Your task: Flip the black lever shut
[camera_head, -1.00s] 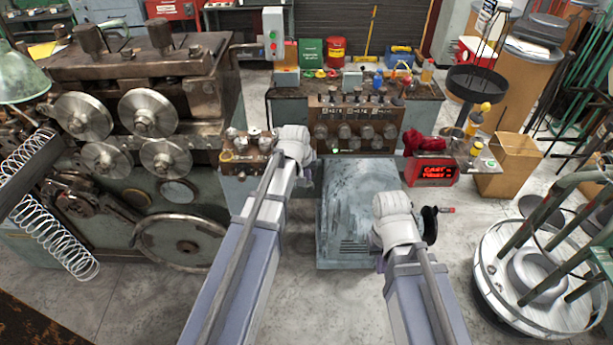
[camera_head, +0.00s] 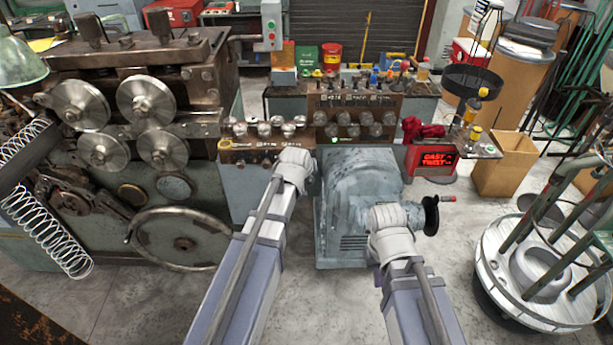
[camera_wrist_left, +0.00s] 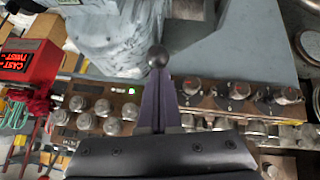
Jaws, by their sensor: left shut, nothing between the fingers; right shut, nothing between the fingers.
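A round black knob (camera_wrist_left: 158,56) shows at the tips of my left gripper (camera_wrist_left: 157,92) in the left wrist view. It looks like the end of the black lever; its stem is hidden behind the fingers, and I cannot tell whether they touch. The left fingers are shut with nothing between them. In the head view, my left wrist hides that gripper and the lever, in front of the knob panel's left part. My right gripper (camera_head: 374,250) is shut and empty, mostly hidden by its wrist, over the front of the grey-blue machine housing (camera_head: 352,185).
A panel of several knobs (camera_head: 355,117) stands behind the housing. A black handwheel (camera_head: 431,216) with a red-tipped handle is close right of my right wrist. A red display (camera_head: 432,160) stands beyond it. The big roller machine (camera_head: 110,200) and a spring (camera_head: 50,235) fill the left.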

